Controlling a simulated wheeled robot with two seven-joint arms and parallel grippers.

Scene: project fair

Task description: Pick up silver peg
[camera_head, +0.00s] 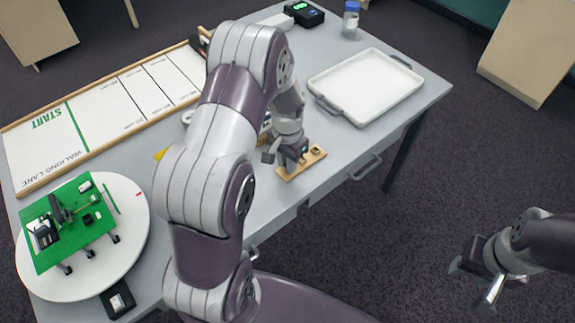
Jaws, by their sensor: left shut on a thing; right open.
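My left gripper (287,158) points down over a small wooden peg board (308,160) near the table's front edge. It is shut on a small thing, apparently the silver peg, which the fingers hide. I cannot tell whether the peg is still in the board. A small dark spot, perhaps a hole or a short peg, shows at the board's right end. My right gripper (474,283) is open and empty, out over the floor to the right of the table.
A white tray (345,92) with grey handles lies right of the board. A bottle (350,20) and black timer (304,13) stand behind. A walking lane (100,110) lies left. A white turntable (133,222) carries a green board (70,245). My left arm hides the table's middle.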

